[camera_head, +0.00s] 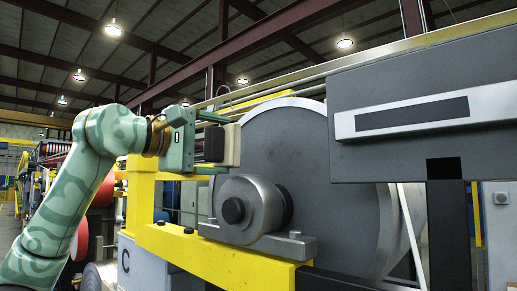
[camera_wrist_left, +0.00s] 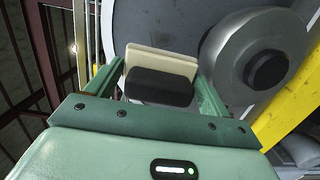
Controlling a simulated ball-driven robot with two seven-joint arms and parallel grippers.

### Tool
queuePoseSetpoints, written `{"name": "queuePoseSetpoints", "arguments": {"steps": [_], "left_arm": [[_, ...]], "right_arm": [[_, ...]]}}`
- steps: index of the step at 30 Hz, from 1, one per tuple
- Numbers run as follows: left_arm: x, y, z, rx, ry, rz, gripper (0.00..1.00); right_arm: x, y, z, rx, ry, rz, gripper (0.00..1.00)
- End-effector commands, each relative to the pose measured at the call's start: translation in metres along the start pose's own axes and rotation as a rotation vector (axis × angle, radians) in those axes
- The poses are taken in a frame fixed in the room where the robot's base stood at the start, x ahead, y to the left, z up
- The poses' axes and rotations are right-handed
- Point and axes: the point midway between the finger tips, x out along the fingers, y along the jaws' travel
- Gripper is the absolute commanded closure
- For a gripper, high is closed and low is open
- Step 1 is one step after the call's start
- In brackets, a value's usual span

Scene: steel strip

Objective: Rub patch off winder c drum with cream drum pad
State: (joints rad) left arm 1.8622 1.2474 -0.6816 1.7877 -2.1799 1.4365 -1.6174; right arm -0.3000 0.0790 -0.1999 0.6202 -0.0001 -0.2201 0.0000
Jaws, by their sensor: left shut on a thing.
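My left gripper (camera_head: 220,144) is shut on the black grip (camera_head: 213,143) of the cream drum pad (camera_head: 232,146). In the left wrist view the cream pad (camera_wrist_left: 162,62) and its black grip (camera_wrist_left: 158,87) sit between my green fingers (camera_wrist_left: 158,84). The winder drum (camera_head: 325,170) is a large grey upright disc, marked by a letter C on the panel below. The pad overlaps the drum's left edge in the head view; I cannot tell whether they touch. I cannot make out a patch on the visible drum face. My right gripper is not in view.
A grey hub and bearing (camera_head: 248,205) stand on a yellow beam (camera_head: 215,250) in front of the drum, below the pad. A grey housing (camera_head: 425,120) covers the drum's right side. A yellow post (camera_head: 140,195) stands below my left wrist.

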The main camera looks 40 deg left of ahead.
Motion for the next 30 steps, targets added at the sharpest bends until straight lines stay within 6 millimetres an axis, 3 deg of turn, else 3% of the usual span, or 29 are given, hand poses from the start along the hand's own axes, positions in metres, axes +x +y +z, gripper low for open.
{"name": "queuePoseSetpoints", "arguments": {"steps": [18, 30], "left_arm": [[0.064, 0.000, -0.007, 0.000, 0.000, 0.001, 0.55], [0.072, 0.000, -0.009, 0.001, 0.002, 0.001, 0.55]], "right_arm": [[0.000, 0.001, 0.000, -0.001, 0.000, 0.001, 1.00], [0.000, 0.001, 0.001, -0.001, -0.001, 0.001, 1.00]]}}
